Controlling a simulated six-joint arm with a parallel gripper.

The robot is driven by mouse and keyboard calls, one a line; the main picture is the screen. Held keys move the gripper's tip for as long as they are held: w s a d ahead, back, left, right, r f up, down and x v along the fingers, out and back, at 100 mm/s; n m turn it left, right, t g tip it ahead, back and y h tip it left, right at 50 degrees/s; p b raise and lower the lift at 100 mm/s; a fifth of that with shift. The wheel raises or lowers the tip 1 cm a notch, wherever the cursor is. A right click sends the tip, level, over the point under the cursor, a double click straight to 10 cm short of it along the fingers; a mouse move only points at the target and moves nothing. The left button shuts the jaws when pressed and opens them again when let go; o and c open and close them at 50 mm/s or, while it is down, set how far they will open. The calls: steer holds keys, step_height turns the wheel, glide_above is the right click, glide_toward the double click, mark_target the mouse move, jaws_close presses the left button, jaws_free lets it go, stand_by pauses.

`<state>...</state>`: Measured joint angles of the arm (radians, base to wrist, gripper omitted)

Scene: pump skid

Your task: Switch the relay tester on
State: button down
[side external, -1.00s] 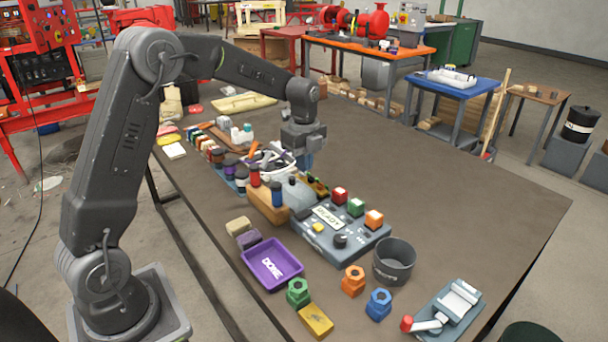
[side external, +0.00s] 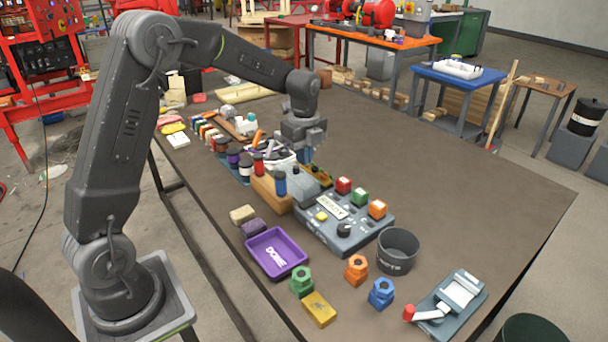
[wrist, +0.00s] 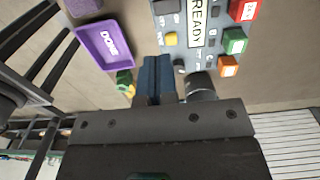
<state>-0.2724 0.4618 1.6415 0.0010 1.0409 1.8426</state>
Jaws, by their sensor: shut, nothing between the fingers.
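A grey control box (side external: 350,240) with a white READY plate (side external: 331,206) stands on the table; I take it for the relay tester. A yellow button (side external: 321,216) and a black knob (side external: 344,230) are on its top. Red, green and orange blocks line its far edge. My gripper (side external: 306,156) is above the table behind the box, pointing down, apart from its controls. The wrist view shows the shut, empty blue fingers (wrist: 155,62) beside the box's face (wrist: 177,22) and yellow button (wrist: 171,39). The fingers and wrist hide part of the scene; I cannot make out a power switch.
A purple DONE tray (side external: 277,253) lies left of the box, and a dark bucket (side external: 397,250) stands right of it. Coloured nuts and a clamp-like device (side external: 450,301) are in front. A wooden block with bottles (side external: 268,194) stands close to the box. The table's right side is clear.

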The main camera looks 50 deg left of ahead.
mark_target(308, 203)
step_height(308, 203, down, 13)
steer(key=shift+f, duration=0.1)
stand_by(0.3)
steer(key=shift+s+f, duration=0.15)
steer(key=shift+f, duration=0.1)
stand_by(0.4)
steer(key=shift+w+r, duration=0.25)
steer(key=shift+w, duration=0.55)
step_height(308, 203, up, 14)
stand_by(0.3)
